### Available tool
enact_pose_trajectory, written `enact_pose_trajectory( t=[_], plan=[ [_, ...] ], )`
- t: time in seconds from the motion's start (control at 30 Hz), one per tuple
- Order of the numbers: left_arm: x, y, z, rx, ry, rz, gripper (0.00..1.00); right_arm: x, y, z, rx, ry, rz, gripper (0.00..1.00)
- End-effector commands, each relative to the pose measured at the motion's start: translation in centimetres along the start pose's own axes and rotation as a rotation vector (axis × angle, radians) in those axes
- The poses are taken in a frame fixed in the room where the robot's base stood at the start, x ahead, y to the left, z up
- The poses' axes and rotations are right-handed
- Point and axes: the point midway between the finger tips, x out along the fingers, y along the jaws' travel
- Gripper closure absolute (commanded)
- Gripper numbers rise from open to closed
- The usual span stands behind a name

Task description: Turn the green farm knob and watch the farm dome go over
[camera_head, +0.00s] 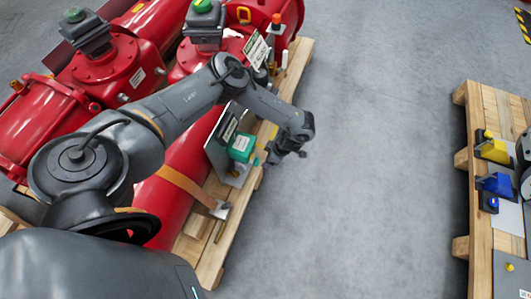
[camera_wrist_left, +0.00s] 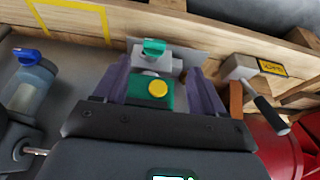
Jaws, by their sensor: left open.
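A green block (camera_wrist_left: 152,92) with a yellow button (camera_wrist_left: 158,88) and a small green knob (camera_wrist_left: 154,47) on a grey body show in the left wrist view. In the head view a green box (camera_head: 242,147) with a white label stands at the pallet's edge. My left gripper (camera_head: 284,155) is over that edge, just right of the box. Its two fingers (camera_wrist_left: 158,70) are open on either side of the green block, with the knob beyond it; contact cannot be told. Two green domes, one bright (camera_head: 203,6) and one darker (camera_head: 74,14), top the red actuators. My right gripper is out of view.
Red actuators (camera_head: 108,64) fill the left, on a wooden pallet (camera_head: 214,268). A blue-capped clear bowl (camera_wrist_left: 30,85) and a black-handled lever (camera_wrist_left: 268,112) flank the fingers. Grey floor is clear up to another pallet (camera_head: 460,250) with yellow and blue parts.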

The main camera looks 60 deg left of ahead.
Motion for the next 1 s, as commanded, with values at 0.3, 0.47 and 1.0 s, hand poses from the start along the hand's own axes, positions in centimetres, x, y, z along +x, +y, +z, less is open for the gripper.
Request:
enact_pose_trajectory(
  t=[0.3, 0.47, 1.0],
  plan=[
    [3.0, 1.1, -1.1, 0.007, 0.025, 0.000, 0.30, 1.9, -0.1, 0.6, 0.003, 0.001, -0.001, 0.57],
    [5.8, 1.0, -1.2, 0.006, 0.025, 0.000, 0.30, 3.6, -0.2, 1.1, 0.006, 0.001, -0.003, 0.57],
    [10.5, 1.0, -1.4, 0.006, 0.022, 0.001, 0.30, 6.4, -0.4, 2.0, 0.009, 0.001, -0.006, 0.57]
  ],
)
